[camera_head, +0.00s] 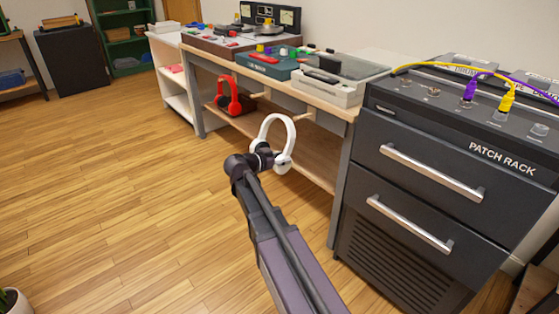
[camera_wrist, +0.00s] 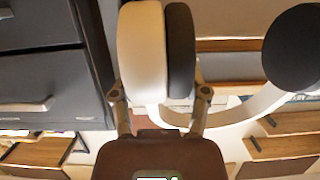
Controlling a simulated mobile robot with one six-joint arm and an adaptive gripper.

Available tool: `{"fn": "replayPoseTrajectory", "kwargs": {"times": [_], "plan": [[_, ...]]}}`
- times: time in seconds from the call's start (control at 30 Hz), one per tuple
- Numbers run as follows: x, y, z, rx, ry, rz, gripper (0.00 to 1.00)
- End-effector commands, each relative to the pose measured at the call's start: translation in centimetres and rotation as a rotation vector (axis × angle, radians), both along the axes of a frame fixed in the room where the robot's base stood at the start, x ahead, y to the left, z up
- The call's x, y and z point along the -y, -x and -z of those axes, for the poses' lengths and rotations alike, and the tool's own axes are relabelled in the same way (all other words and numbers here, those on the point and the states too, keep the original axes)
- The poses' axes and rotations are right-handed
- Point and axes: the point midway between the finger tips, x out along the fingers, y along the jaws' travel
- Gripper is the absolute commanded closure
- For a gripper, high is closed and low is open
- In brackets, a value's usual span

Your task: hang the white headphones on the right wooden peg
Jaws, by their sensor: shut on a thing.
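The white headphones (camera_head: 289,135) are held up in front of the bench in the head view, with the band arched at the top. My gripper (camera_head: 266,156) is shut on one ear cup. In the wrist view the fingers of my gripper (camera_wrist: 160,97) sit on either side of that cup of the white headphones (camera_wrist: 140,50); its dark pad faces right. The other cup hangs free at the right edge. The right wooden peg (camera_head: 304,116) sticks out under the bench front, behind and right of the headphones, apart from them. Another wooden peg (camera_head: 259,95) is further left.
Red headphones (camera_head: 235,103) are by the left peg. The bench (camera_head: 345,110) carries a turntable, mixers and a grey-lidded case. The dark patch rack (camera_head: 440,190) with metal handles stands close on the right. The wooden floor (camera_head: 110,190) at left is clear.

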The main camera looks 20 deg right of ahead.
Motion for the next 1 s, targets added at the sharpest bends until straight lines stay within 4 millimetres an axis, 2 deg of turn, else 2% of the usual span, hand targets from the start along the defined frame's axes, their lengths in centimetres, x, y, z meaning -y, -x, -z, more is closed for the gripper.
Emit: {"fn": "replayPoseTrajectory", "kwargs": {"times": [0.47,1.0], "plan": [[0.5,-0.2,0.1,0.000,0.000,0.000,1.00],[2.6,-1.0,0.3,0.000,0.000,0.000,1.00]]}}
